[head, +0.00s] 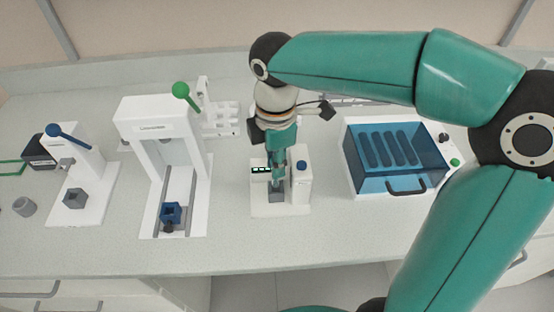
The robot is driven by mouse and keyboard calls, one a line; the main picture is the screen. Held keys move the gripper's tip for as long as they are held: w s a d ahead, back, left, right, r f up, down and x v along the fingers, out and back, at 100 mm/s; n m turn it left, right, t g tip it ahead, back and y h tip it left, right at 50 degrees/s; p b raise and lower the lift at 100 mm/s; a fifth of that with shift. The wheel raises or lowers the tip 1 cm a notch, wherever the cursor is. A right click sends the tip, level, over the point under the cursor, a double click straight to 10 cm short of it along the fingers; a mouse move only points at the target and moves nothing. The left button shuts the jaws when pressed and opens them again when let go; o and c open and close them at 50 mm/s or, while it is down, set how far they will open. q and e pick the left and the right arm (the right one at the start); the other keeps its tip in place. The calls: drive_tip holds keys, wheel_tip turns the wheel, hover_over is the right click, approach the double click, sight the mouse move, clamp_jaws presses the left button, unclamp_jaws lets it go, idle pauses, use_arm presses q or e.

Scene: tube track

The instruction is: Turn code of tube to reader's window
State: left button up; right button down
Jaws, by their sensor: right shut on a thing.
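My right gripper (280,172) points down over the small white reader (301,186) at the middle of the bench. It is shut on the tube, which the fingers and wrist hide almost fully, so I cannot tell its code or which way that faces. A grey holder block (276,196) sits on the reader's base just below the fingertips. A dark strip with pale green marks (261,170) shows left of the fingers. My left gripper is not in view.
To the right stands a blue-lidded box (398,160) with a dark handle. To the left are a white press (155,130) with a green-knobbed lever, a blue-levered stand (85,165) and a grey cup (24,206). A white rack (220,115) stands behind. The front bench strip is clear.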

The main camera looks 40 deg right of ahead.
drive_tip(key=shift+f, duration=0.4)
drive_tip(key=shift+f+b, duration=0.35)
drive_tip(key=shift+b, duration=0.05)
drive_tip(key=shift+f, duration=0.3)
idle(0.5)
drive_tip(key=shift+f+b, duration=0.4)
drive_tip(key=shift+b, duration=0.1)
drive_tip(key=c, duration=1)
unclamp_jaws()
drive_tip(key=shift+r, duration=0.15)
